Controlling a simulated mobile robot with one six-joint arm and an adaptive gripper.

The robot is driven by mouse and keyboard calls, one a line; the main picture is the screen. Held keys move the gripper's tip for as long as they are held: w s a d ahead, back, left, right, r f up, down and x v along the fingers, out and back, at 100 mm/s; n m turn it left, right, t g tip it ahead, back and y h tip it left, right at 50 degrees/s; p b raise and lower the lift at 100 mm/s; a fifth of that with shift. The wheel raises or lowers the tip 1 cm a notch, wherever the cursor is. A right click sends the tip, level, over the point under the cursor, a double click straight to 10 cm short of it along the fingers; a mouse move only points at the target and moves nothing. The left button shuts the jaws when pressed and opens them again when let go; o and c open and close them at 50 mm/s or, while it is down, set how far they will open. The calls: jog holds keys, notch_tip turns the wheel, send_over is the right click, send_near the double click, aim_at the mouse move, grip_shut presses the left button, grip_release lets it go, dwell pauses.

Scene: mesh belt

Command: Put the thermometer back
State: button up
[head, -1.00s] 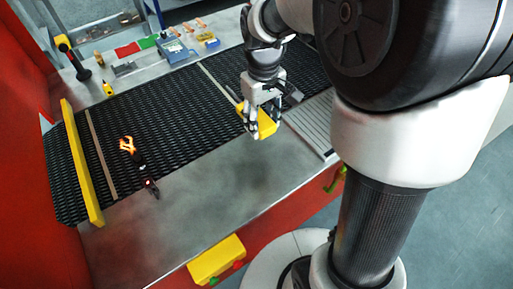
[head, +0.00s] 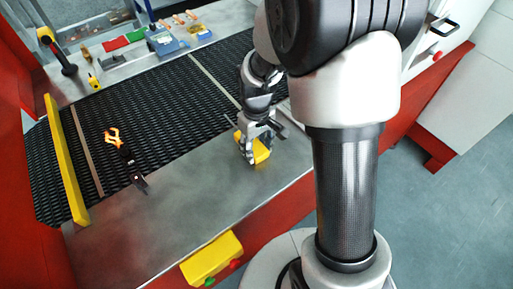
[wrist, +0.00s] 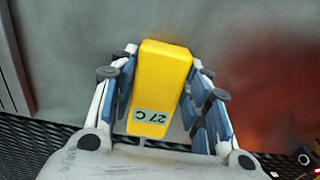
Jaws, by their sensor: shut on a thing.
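The thermometer is a yellow block (head: 262,151) with a small display reading "27 C". In the wrist view the thermometer (wrist: 163,80) sits between the two blue-padded fingers, its display end toward my palm. My gripper (head: 255,153) is shut on it, and my gripper also shows in the wrist view (wrist: 163,100). In the head view it is over the bare grey steel ledge (head: 190,195) at the front of the mesh belt. I cannot tell exactly how high above the ledge the thermometer is. My fingers hide part of it.
The black mesh belt (head: 165,115) lies behind the ledge, with a glowing orange piece (head: 113,137) and a dark device (head: 138,182) at left. A yellow bar (head: 65,160) spans the belt's left end. A yellow control box (head: 212,258) hangs on the front. Tools line the back shelf.

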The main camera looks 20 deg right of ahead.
jog(key=shift+r, duration=0.1)
jog(key=shift+f, duration=0.2)
jog(key=o, duration=1.2)
jog(key=shift+c, duration=0.2)
